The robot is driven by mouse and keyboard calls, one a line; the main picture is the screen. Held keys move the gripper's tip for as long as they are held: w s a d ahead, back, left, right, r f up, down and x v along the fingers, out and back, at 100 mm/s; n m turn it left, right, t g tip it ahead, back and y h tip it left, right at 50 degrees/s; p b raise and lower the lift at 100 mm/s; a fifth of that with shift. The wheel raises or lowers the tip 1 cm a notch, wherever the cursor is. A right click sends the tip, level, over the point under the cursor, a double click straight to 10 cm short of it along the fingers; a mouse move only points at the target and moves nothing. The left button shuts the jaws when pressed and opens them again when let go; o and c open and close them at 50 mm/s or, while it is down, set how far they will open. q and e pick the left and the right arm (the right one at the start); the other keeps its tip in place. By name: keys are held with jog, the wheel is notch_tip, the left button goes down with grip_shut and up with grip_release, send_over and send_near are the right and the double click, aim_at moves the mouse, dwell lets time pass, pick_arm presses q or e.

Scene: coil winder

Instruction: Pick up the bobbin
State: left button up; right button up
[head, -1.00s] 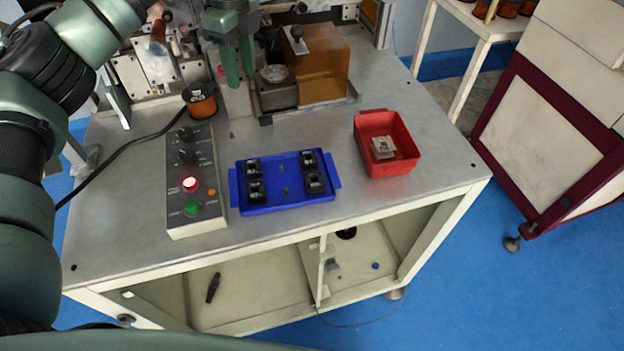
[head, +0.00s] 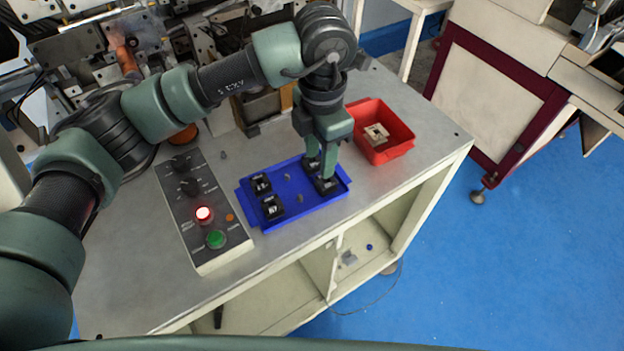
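The blue tray (head: 290,221) lies on the table and holds several small black bobbins. Two stand at its left side, a back one (head: 261,183) and a front one (head: 272,207). At its right side are a back bobbin (head: 313,166), partly hidden by a finger, and a front bobbin (head: 327,187). My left gripper (head: 322,170) points down over these right-side bobbins. Its two fingers are apart, with the tips close to the bobbins; I see no bobbin lifted. Whether the tips touch one is hard to tell. My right gripper is out of view.
A red bin (head: 390,151) with a pale part (head: 376,134) in it stands right of the tray. A control box (head: 205,213) with a lit red button and a green button lies left of the tray. Winder machinery stands behind. The table's front edge is close to the tray.

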aim_at(326, 184)
pick_arm(q)
jog(key=shift+s+d+f, duration=0.1)
jog(key=shift+d+f, duration=0.15)
jog(key=shift+f, duration=0.15)
jog(key=f+p, duration=0.1)
jog(key=d+f+p, duration=0.1)
jog(key=shift+f, duration=0.35)
jog(key=f, duration=0.1)
jog(key=f+p, duration=0.1)
jog(key=f, duration=0.1)
jog(key=shift+w+f+p, duration=0.2)
jog(key=shift+f+p, duration=0.1)
jog(key=shift+f, duration=0.4)
grip_shut()
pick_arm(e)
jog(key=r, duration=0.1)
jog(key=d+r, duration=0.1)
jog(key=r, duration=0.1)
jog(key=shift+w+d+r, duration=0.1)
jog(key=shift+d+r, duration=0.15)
